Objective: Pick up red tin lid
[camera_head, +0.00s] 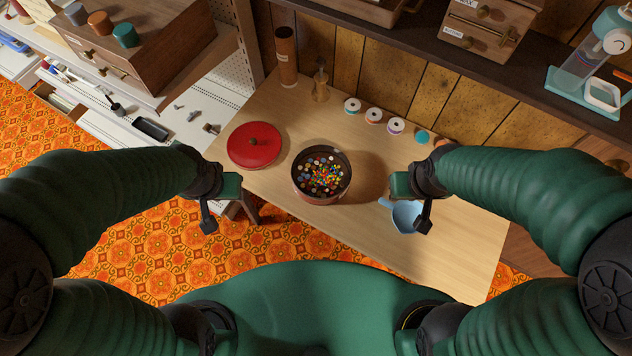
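The red tin lid (252,146), round with a small dark brass knob on top, lies flat on the left part of the wooden table (284,228). To its right stands an open round tin (313,192) filled with colourful buttons or beads. My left gripper (222,211) is in front of the lid, nearer to me, at the table's left edge, and apart from it. My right gripper (410,208) is right of the tin, beside a blue scoop-like cup (406,217). I see nothing held in either gripper, but their finger gaps are not clear.
Several thread spools (373,116) line the table's back edge. A brown cylinder (286,56) and a small brass bottle (320,84) stand behind the lid. A wooden drawer box (150,50) is at upper left. The table front is clear.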

